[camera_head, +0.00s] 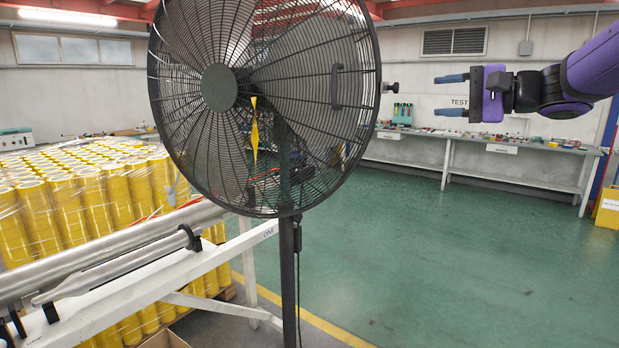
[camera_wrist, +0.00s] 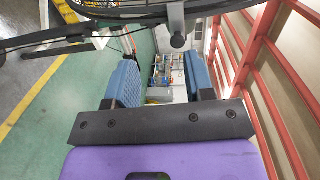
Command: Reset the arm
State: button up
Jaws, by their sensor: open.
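My gripper (camera_head: 451,95) is raised at the upper right of the head view, to the right of the big fan. Its two blue fingers point left and stand apart with nothing between them. The wrist view also shows the fingers of my gripper (camera_wrist: 160,85) spread wide and empty. My purple and black arm (camera_head: 545,88) comes in from the right edge. The fan (camera_head: 220,88) has a dark round cage on a pole; a dark knob sticks out at its right side, left of my fingers and apart from them.
A white frame (camera_head: 165,288) with metal rollers stands at the lower left. Several wrapped yellow tape rolls (camera_head: 75,205) are stacked behind it. A workbench (camera_head: 490,143) runs along the back wall. The green floor (camera_head: 455,265) at the right is clear.

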jog(key=s+a+f+n+g+h, duration=0.25)
jog(key=s+f, duration=0.25)
jog(key=s, duration=0.3)
jog(key=s+a+f+n+g+h, duration=0.1)
jog(key=s+a+f+g+h, duration=0.2)
jog(key=s+f, duration=0.3)
jog(key=s+d+f+n+h, duration=0.2)
jog(key=s+d+f+h, duration=0.1)
jog(key=s, duration=0.3)
jog(key=s+d+f+n+h, duration=0.2)
jog(key=s+f+h, duration=0.1)
jog(key=s+h, duration=0.2)
jog(key=shift+s+d, duration=0.4)
jog(key=shift+s, duration=0.3)
dwell(1.2)
